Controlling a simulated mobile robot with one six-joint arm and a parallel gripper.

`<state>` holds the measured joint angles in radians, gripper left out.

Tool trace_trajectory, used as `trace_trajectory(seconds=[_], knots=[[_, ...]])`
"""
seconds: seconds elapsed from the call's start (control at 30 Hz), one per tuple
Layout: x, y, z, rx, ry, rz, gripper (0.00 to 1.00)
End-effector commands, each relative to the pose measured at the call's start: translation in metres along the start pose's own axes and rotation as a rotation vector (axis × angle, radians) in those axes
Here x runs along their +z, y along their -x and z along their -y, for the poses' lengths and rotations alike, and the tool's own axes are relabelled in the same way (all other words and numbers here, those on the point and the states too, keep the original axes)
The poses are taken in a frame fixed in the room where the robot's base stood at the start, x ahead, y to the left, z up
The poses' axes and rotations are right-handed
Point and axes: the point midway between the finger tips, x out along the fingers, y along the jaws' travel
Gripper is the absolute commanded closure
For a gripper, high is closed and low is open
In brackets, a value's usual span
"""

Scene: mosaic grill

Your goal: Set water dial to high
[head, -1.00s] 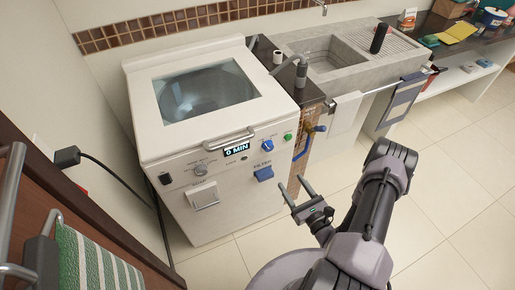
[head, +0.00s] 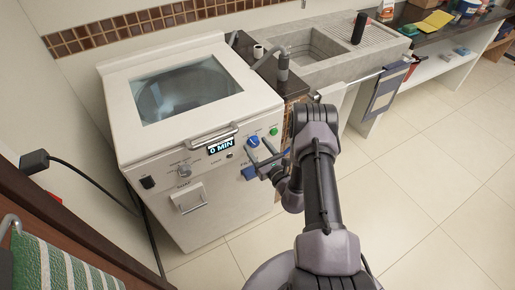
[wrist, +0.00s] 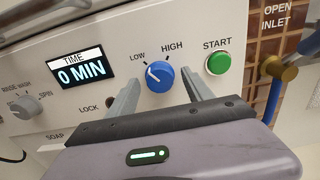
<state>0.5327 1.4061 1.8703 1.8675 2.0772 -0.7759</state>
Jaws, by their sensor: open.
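The washing machine (head: 215,190) is white with a glass lid and a sloped front panel. Its blue water dial (wrist: 157,78) shows large in the wrist view, with LOW marked at upper left and HIGH at upper right. The dial's white pointer slants up and left, towards LOW. The dial also shows in the head view (head: 253,141). My gripper (wrist: 163,96) is open, with one finger on each side of the dial and nothing held. I cannot tell whether either finger touches it.
A green START button (wrist: 217,62) is right of the dial. The display (wrist: 80,70) reading 0 MIN and a grey knob (wrist: 25,106) are left. The tiled floor (head: 430,180) is clear.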

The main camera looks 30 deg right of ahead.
Motion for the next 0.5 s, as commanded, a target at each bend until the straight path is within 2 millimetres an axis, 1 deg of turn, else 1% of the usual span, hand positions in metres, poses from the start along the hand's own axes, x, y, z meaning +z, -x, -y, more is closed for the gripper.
trace_trajectory(seconds=[0.1, 0.13, 0.27, 0.3, 0.37, 0.4, 0.43, 0.5], knots=[[0.0002, 0.0002, 0.0, 0.0, 0.0, 0.0, 0.4], [0.0002, 0.0003, 0.0, 0.0, 0.0, 0.0, 0.42], [0.0001, 0.0004, 0.0, 0.001, 0.0, 0.0, 0.68], [0.0001, 0.0005, 0.0, 0.001, 0.0, 0.0, 0.76], [0.0, 0.0005, -0.0001, 0.001, 0.0, 0.0, 0.88], [0.0, 0.0005, -0.0001, 0.001, 0.0, 0.0, 0.95], [0.0, 0.0006, -0.0001, 0.001, 0.0, 0.0, 1.0], [0.0, 0.0006, -0.0001, 0.001, 0.0, 0.0, 1.0]])
